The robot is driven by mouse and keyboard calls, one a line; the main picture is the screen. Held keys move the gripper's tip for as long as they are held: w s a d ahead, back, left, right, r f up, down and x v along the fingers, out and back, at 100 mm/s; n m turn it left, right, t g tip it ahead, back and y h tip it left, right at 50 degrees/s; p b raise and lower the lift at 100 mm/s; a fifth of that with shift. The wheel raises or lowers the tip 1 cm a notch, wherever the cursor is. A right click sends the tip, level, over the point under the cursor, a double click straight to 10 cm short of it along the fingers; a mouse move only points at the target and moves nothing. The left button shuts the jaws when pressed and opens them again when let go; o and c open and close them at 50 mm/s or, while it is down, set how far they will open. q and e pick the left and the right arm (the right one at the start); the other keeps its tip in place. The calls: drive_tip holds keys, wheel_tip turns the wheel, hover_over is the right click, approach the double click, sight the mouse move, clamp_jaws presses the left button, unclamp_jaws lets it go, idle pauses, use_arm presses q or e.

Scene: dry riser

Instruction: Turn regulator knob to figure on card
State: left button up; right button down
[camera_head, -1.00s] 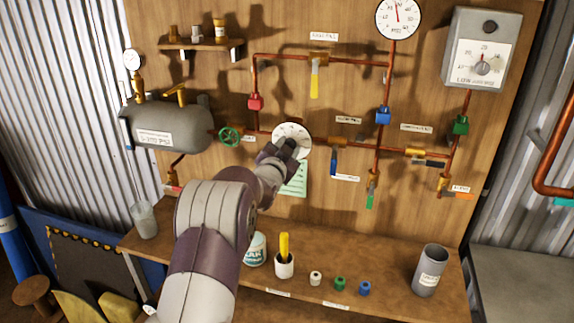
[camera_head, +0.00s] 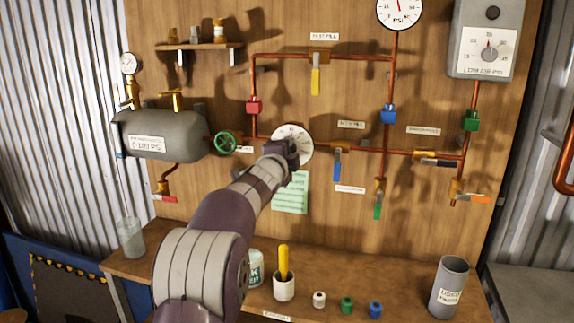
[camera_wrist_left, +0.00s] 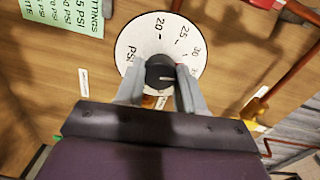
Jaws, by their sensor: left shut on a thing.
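The regulator has a white round dial plate (camera_head: 296,135) on the wooden board, partly hidden by my left gripper (camera_head: 285,148). In the left wrist view the dial face (camera_wrist_left: 140,42) shows figures 20, 25 and 30 and the letters PSI. A dark round knob (camera_wrist_left: 160,72) sits at its middle, and my left gripper (camera_wrist_left: 160,90) is shut on it, a finger on each side. A pale line on the knob points right. The green card (camera_head: 291,194) is on the board below the dial; its text shows only in part in the left wrist view (camera_wrist_left: 68,14). My right gripper is not in view.
Copper pipes with coloured valves run around the dial. A green handwheel (camera_head: 225,143) is close on its left, and a blue-handled valve (camera_head: 338,164) on its right. A shelf below holds a yellow-handled tool in a white cup (camera_head: 284,288) and a grey cylinder (camera_head: 449,287).

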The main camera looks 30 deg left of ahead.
use_arm(q)
drive_tip(key=shift+f+m+b, duration=0.15)
drive_tip(key=shift+m+b, duration=0.7)
drive_tip(key=shift+m, duration=0.45)
drive_tip(key=o, duration=1)
drive_tip(key=shift+o, duration=0.2)
drive_tip(key=b+v, duration=0.2)
drive_tip(key=v, duration=1)
drive_tip(key=shift+s+d, duration=0.15)
drive_tip(key=shift+s, duration=0.15)
